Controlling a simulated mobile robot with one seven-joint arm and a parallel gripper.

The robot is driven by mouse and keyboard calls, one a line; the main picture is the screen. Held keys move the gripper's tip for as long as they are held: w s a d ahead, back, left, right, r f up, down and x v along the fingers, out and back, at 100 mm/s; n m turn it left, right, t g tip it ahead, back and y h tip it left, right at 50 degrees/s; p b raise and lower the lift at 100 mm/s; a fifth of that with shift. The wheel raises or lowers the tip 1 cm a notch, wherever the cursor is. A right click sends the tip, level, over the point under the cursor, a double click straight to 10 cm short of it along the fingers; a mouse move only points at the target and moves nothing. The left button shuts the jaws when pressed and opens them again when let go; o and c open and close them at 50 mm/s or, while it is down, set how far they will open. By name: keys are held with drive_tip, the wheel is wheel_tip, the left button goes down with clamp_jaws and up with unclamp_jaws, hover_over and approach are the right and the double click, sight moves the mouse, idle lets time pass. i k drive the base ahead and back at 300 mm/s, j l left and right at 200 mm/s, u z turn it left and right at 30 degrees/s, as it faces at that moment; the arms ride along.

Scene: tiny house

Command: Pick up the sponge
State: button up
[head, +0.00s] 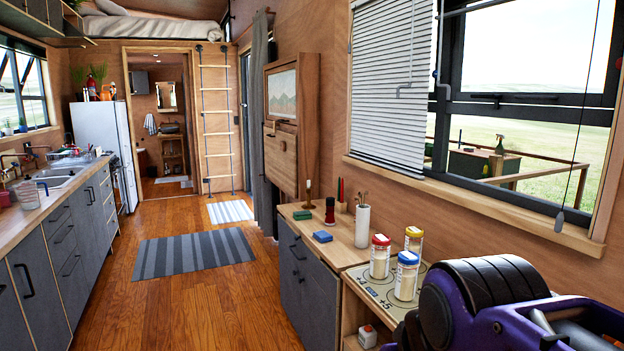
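A small blue block that looks like a sponge (322,236) lies flat on the wooden top of the low cabinet (345,258), near its left edge. A similar small green block, perhaps also a sponge (302,215), lies farther back on the same top. Nothing covers either one. A purple and black part of my arm fills the bottom right corner, to the right of and nearer than both blocks. My gripper's fingers do not show.
Jars with red (380,258), yellow (414,239) and blue lids (406,276) stand nearer on the cabinets. A white cylinder (362,226), a dark red bottle (330,211) and a candle holder (308,195) stand near the blocks. The wooden floor (190,310) is open left of the cabinet.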

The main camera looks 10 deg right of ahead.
sight(304, 214)
drive_tip(key=i+j, duration=0.15)
drive_tip(key=j, duration=0.25)
drive_tip(key=i+j, duration=0.15)
drive_tip(key=j, duration=0.2)
drive_tip(key=i+j+z, duration=0.1)
drive_tip(key=j, duration=0.3)
drive_tip(key=i+j+u, duration=0.15)
drive_tip(key=i+j, duration=0.15)
drive_tip(key=i+j+u, duration=0.2)
drive_tip(key=i, duration=0.3)
drive_tip(key=i+j+u, duration=0.1)
drive_tip(key=i+u, duration=0.2)
drive_tip(key=i, duration=0.8)
drive_tip(key=i+z, duration=0.1)
drive_tip(key=i, duration=1)
drive_tip(key=i+z, duration=0.45)
drive_tip(key=i+j+z, duration=0.2)
drive_tip(key=i+z, duration=0.35)
drive_tip(key=z, duration=0.3)
drive_tip(key=i+z, duration=0.1)
drive_tip(key=z, duration=0.3)
drive_tip(key=i+z, duration=0.15)
drive_tip(key=z, duration=0.25)
